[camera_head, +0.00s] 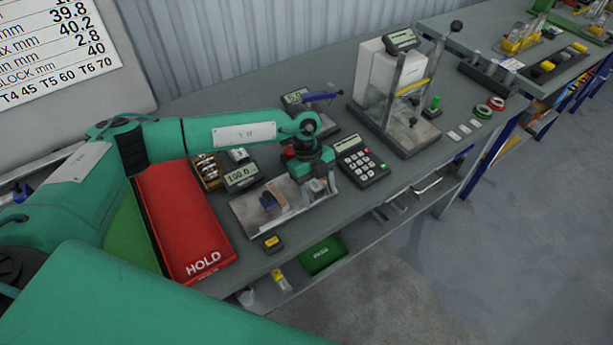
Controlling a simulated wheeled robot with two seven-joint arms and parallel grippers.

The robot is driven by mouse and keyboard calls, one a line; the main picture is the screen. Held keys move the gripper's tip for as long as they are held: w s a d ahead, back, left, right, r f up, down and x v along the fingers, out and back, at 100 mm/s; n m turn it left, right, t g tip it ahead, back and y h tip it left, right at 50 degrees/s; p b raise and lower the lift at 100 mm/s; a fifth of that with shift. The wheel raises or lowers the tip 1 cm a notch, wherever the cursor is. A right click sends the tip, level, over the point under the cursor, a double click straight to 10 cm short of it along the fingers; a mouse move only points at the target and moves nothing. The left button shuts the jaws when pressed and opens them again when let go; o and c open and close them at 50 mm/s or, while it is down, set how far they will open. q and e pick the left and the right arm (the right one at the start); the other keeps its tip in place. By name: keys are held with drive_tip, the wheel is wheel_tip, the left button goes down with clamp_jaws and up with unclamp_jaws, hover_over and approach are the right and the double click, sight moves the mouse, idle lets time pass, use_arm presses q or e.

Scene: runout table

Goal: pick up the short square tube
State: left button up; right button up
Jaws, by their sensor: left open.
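My left arm reaches in from the left, and its left gripper (317,188) points down over the right part of a bright metal plate (285,222) on the bench. The gripper is open. A small brownish-grey piece shows right at its fingertips; it may be the short square tube, but it is too small and too covered to be sure. I cannot tell whether the fingers touch it. A small dark blue block (269,202) sits on the plate left of the gripper. My right gripper is not in view.
A red HOLD tray (183,215) lies left of the plate. A small display (241,176) stands behind the plate, a keypad unit (360,163) to its right. A tall lever stand (398,95) is further back right. A green bin (323,254) is below the bench's front edge.

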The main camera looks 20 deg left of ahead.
use_arm(q)
drive_tip(key=shift+c, duration=0.9)
drive_tip(key=c, duration=1)
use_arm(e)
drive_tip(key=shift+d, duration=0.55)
use_arm(q)
drive_tip(key=shift+r, duration=0.1)
drive_tip(key=shift+c, duration=0.2)
